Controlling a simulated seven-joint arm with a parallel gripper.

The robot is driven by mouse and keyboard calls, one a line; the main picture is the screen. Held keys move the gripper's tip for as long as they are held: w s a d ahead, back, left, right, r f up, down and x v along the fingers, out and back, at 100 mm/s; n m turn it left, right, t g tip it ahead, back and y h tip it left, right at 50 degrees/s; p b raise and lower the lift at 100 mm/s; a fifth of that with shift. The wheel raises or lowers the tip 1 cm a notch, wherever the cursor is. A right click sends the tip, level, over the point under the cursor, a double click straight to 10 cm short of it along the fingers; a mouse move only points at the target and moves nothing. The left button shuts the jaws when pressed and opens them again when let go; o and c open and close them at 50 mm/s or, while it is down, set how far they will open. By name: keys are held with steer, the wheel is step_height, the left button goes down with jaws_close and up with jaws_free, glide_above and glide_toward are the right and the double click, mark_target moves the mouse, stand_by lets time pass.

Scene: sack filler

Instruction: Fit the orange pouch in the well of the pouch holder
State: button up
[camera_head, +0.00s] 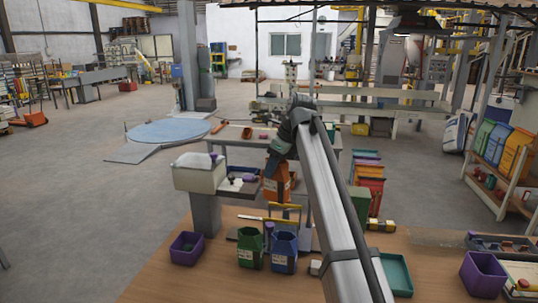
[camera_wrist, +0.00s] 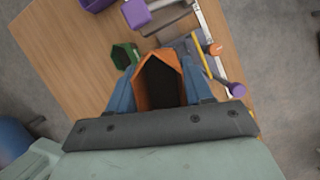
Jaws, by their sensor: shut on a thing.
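The orange pouch (camera_head: 281,188) hangs upright below my gripper (camera_head: 279,164) in the head view, above and behind the green and blue pouches. In the wrist view the orange pouch (camera_wrist: 142,86), with its dark open mouth, sits between the two blue fingers of my gripper (camera_wrist: 160,82), which are shut on it. A frame with a yellow bar (camera_head: 268,221), apparently the pouch holder, stands below; the yellow bar (camera_wrist: 201,60) also shows right of the pouch in the wrist view. I cannot make out the well; the pouches and gripper cover much of the frame.
A green pouch (camera_head: 250,248) and a blue pouch (camera_head: 284,252) stand side by side on the wooden table (camera_head: 160,270). A purple bin (camera_head: 187,248) is to the left, a teal tray (camera_head: 397,274) to the right. A pale machine box (camera_head: 200,177) stands close left of the orange pouch.

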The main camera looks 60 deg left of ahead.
mark_target(281, 183)
steer(key=w+f+n, duration=0.1)
steer(key=w+f, duration=0.1)
steer(key=f, duration=0.4)
steer(key=w+a+f+n+g, duration=0.1)
steer(key=f+n, duration=0.1)
steer(key=f, duration=0.4)
steer(key=shift+w+a+f+h, duration=0.25)
steer(key=shift+w+a+h, duration=0.05)
steer(key=shift+w, duration=0.1)
steer(key=shift+f, duration=0.35)
steer(key=shift+f, duration=0.7)
steer(key=shift+f, duration=0.7)
steer(key=shift+f, duration=0.7)
steer(key=shift+f, duration=0.1)
